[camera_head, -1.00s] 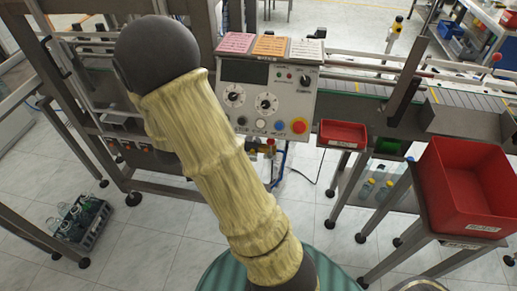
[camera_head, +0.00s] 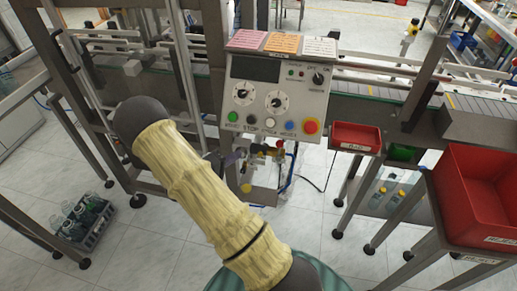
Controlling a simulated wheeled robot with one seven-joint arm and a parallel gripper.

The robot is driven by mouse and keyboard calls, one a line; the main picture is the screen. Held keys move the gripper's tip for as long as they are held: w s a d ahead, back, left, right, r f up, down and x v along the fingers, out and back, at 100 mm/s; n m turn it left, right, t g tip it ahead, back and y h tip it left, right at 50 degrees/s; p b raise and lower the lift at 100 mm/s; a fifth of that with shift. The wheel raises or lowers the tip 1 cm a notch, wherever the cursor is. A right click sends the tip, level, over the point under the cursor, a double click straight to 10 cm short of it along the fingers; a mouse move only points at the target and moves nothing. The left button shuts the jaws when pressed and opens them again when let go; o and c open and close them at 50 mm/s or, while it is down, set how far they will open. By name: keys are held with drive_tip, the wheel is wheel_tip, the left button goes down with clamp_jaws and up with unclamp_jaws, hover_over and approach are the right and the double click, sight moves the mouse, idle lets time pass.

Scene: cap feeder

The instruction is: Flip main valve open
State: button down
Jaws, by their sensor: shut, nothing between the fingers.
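The main valve is likely among the small pipe fittings (camera_head: 265,150) under the control panel, where red, yellow and brass parts show. They are too small to tell which part is its handle or how it stands. My arm in its yellow sleeve crosses the view in front of them. What seems to be my gripper (camera_head: 233,158), a small grey-purple end, shows past the sleeve just left of the fittings. It is shut and empty, and largely hidden by my arm. I cannot tell if it touches a fitting.
The control panel (camera_head: 275,92) with dials, buttons and a red stop knob hangs just above the fittings. A small red bin (camera_head: 356,138) and a large red bin (camera_head: 480,205) stand to the right. A bottle crate (camera_head: 83,222) is on the floor at left.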

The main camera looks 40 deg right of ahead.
sight(279, 151)
drive_tip(key=s+d+f+p, duration=0.1)
drive_tip(key=d+f, duration=0.1)
drive_tip(key=d, duration=1)
drive_tip(key=shift+d, duration=0.4)
drive_tip(key=shift+r+p, duration=0.15)
drive_tip(key=shift+p, duration=0.15)
